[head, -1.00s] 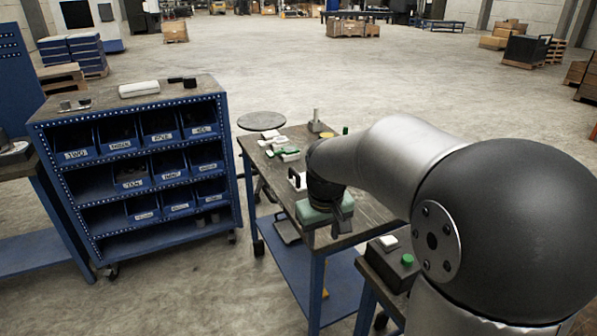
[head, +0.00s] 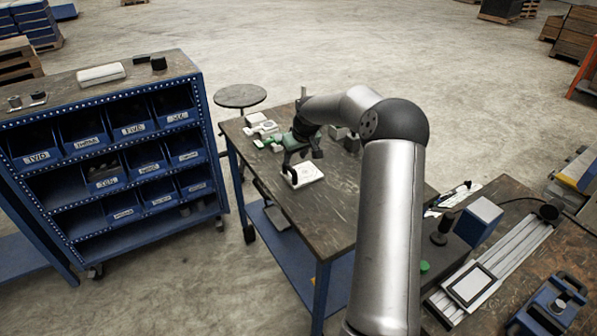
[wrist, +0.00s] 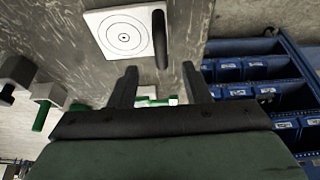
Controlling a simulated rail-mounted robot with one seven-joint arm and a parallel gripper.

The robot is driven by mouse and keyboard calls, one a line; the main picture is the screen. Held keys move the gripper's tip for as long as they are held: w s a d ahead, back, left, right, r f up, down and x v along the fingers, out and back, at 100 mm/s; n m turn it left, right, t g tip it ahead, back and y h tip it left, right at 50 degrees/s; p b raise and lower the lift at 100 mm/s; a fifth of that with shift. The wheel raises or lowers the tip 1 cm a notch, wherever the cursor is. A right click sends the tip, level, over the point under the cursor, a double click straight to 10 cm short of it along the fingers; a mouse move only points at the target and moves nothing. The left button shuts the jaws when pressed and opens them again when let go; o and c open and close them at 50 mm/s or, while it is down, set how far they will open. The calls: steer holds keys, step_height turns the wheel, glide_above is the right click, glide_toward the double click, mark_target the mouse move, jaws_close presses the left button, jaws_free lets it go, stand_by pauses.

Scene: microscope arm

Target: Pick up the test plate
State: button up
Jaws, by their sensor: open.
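The test plate is a white square plate with concentric circles and a black bar handle along one edge. It lies on the worktable in the head view (head: 308,174) and shows at the top of the wrist view (wrist: 122,38). My gripper (head: 303,158) is open and empty, above the table just behind the plate as seen from the head. In the wrist view, its two dark fingers (wrist: 160,75) stand apart below the plate and its handle. Nothing is between the fingers. The exact height of the fingers above the table is hard to tell.
Green and white parts (head: 262,130) lie at the table's back left. Small grey blocks (head: 338,131) stand behind my gripper. A blue bin rack (head: 120,150) stands left, a round stool (head: 240,96) behind. The table's front (head: 310,230) is clear.

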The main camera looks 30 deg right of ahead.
mark_target(290, 166)
steer(key=shift+w+p+x, duration=0.15)
steer(key=shift+p+x, duration=0.5)
steer(key=shift+x, duration=1.2)
steer(key=shift+w+p+x, duration=0.1)
steer(key=shift+p+x, duration=0.5)
steer(key=shift+x, duration=1.25)
steer(key=shift+r, duration=0.1)
steer(key=shift+c, duration=0.2)
jaws_close()
steer(key=shift+r, duration=0.1)
